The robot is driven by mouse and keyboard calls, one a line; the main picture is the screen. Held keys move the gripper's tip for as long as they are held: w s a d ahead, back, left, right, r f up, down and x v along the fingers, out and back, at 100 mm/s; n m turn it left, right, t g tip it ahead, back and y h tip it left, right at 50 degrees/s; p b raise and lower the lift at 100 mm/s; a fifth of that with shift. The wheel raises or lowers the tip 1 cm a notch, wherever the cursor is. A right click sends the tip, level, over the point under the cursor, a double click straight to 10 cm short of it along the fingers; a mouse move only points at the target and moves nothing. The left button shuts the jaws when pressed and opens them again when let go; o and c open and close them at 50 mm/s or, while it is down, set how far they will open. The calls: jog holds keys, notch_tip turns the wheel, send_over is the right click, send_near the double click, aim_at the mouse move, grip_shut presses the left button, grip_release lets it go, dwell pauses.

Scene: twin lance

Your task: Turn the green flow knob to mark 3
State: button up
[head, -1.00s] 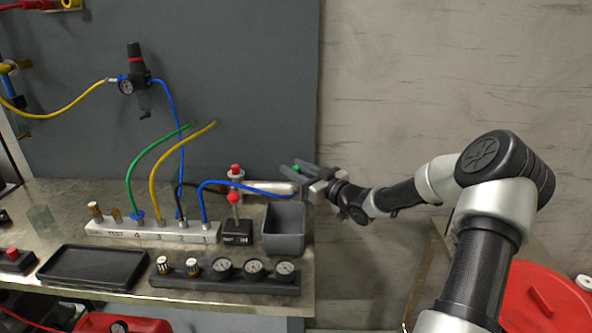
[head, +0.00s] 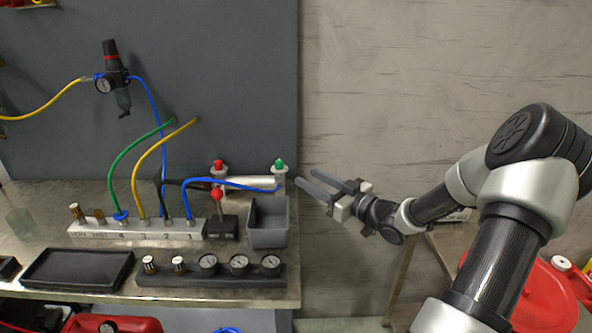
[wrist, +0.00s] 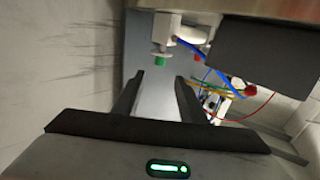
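The green flow knob (head: 280,164) sits on top of a white fitting at the right end of a pale horizontal cylinder (head: 248,182), at the back right of the bench. The knob also shows in the wrist view (wrist: 160,62), just beyond the fingertips. My gripper (head: 307,177) is to the right of the knob, past the bench edge, with its fingers pointing left. In the wrist view the two fingers (wrist: 160,79) are apart with nothing between them. The knob's marks are too small to read.
A red knob (head: 218,164) stands at the cylinder's left end. A blue hose (head: 225,184) runs to the cylinder. A grey bin (head: 268,238) and a red-topped lever (head: 217,195) stand in front. A red drum (head: 535,300) is at the lower right.

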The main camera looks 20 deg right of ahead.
jog(key=shift+v, duration=2)
